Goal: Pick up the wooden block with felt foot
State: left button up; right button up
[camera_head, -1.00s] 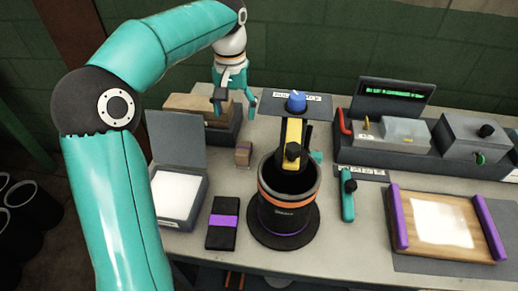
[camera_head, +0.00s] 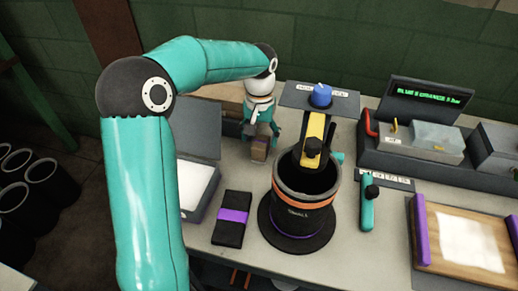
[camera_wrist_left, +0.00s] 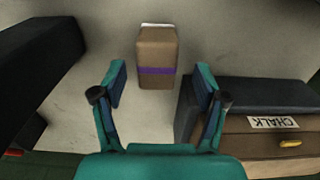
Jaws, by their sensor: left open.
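The wooden block (camera_head: 259,148) is small and brown and stands on the bench left of the black pot. In the left wrist view the block (camera_wrist_left: 157,52) shows a purple band and a pale strip at its far end, which may be the felt foot. My left gripper (camera_head: 262,128) is open just above and behind the block. In the left wrist view the open fingers (camera_wrist_left: 162,76) lie to either side of the block's line, with gaps on both sides. No grip on the block shows. My right gripper is not in view.
The black pot (camera_head: 297,230) with orange rings stands close to the right of the block. A dark box with a purple band (camera_head: 233,217) lies in front. A wooden box labelled CHALK (camera_wrist_left: 262,137) is close beside the fingers. An open grey case (camera_head: 198,185) stands left.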

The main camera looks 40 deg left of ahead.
aim_at(260, 142)
pick_arm(q)
jog(key=shift+d+f, duration=0.15)
jog(key=shift+f, duration=2.55)
jog(key=shift+c, duration=0.2)
jog(key=c, duration=1.3)
notch_tip(260, 142, up, 20)
jog(key=shift+r+p, duration=0.1)
jog(key=shift+p, duration=1.1)
